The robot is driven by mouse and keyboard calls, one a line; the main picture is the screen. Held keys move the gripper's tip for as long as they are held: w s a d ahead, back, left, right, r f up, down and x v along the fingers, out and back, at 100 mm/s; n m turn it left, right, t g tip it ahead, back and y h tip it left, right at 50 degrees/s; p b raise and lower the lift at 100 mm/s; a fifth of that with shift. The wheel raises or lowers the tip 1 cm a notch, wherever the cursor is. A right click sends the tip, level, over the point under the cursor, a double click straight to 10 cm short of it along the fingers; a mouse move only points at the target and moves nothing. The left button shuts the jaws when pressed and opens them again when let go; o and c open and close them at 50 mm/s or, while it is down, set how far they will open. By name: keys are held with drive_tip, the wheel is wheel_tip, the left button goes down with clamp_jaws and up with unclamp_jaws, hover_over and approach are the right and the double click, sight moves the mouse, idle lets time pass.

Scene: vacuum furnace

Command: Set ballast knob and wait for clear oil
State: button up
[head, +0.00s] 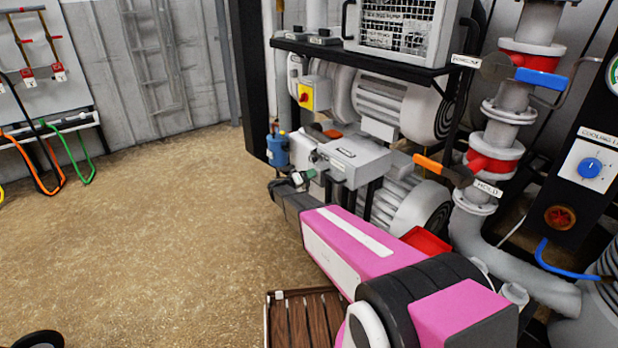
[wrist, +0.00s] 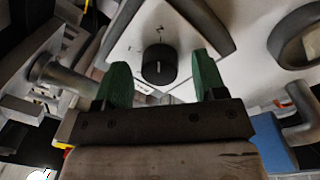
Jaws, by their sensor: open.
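The ballast knob (wrist: 159,64) is a round black knob on a pale plate (wrist: 135,45), with a light mark on its face. In the wrist view it lies between and beyond the two green fingers of my gripper (wrist: 160,84). The fingers stand apart with nothing visibly between their tips. I cannot tell whether they reach around the knob or stop short of it. In the head view my gripper (head: 292,182) is at the pump's left end, next to the grey box (head: 352,157); the knob is not clear there. No oil is clearly visible.
A blue canister (head: 277,150) stands just behind my gripper. Valves with an orange handle (head: 432,165) and a blue handle (head: 541,78) are on the pipe at right. A red tray (head: 427,241) and wooden slats (head: 304,322) lie below my arm. The floor at left is open.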

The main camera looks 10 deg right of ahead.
drive_tip(key=v, duration=1)
drive_tip(key=shift+a, duration=0.25)
drive_tip(key=shift+s, duration=0.1)
